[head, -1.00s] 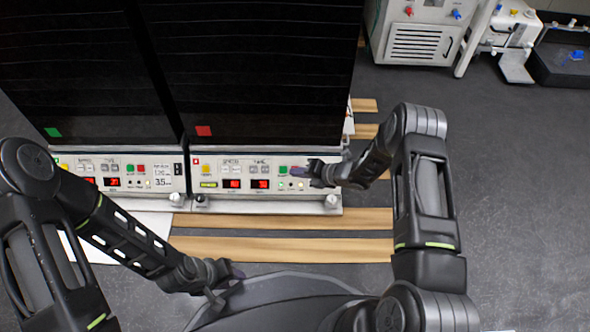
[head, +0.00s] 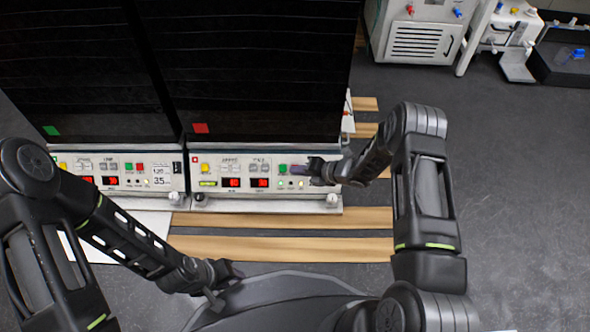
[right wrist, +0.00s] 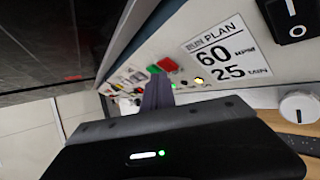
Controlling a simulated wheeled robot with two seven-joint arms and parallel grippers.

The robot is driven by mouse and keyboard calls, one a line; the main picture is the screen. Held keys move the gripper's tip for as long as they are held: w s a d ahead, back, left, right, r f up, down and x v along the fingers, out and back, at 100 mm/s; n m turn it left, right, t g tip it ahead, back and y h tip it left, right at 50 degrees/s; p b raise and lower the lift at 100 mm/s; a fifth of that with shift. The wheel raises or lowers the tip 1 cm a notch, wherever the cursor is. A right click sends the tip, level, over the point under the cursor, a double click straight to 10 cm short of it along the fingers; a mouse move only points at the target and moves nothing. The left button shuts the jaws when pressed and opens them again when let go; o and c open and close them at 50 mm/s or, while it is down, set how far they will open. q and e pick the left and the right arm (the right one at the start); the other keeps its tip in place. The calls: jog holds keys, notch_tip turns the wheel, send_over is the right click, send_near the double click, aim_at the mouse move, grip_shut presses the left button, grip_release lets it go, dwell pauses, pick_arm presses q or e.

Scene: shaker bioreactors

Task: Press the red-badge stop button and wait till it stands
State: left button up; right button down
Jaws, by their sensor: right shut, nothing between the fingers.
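The red-badge shaker has a dark lid with a red badge (head: 201,128) and a pale front panel (head: 215,167). Its red displays (head: 231,183) are lit, with digits too small to read surely. In the right wrist view its red button (right wrist: 168,65) sits beside a green button (right wrist: 152,69). My right gripper (head: 298,170) is shut and empty at the panel, hiding the red button in the head view. In the right wrist view its fingers (right wrist: 157,88) end close by the red button; contact cannot be told. My left gripper (head: 218,290) hangs low, its jaw state unclear.
A green-badge shaker (head: 50,131) stands directly left, with its own lit panel. A card reading PLAN 60 and 25 (right wrist: 228,50) is on the panel near a black rocker switch (right wrist: 292,20). A grey machine (head: 418,42) stands at the back right. The right floor is clear.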

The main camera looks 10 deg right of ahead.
jog(key=shift+w+d+f+b, duration=0.1)
jog(key=shift+w+f+b, duration=0.25)
jog(key=shift+b, duration=0.2)
dwell(0.8)
jog(key=shift+r, duration=0.1)
jog(key=shift+s+r+p, duration=0.55)
jog(key=shift+p, duration=0.1)
dwell(0.3)
jog(key=s+r+p, duration=0.1)
jog(key=s+p, duration=0.1)
jog(key=s+a+r+p, duration=0.1)
jog(key=r+p, duration=0.1)
jog(key=shift+s+a+r, duration=0.1)
jog(key=shift+s+r, duration=0.05)
jog(key=shift+s, duration=0.2)
dwell(0.8)
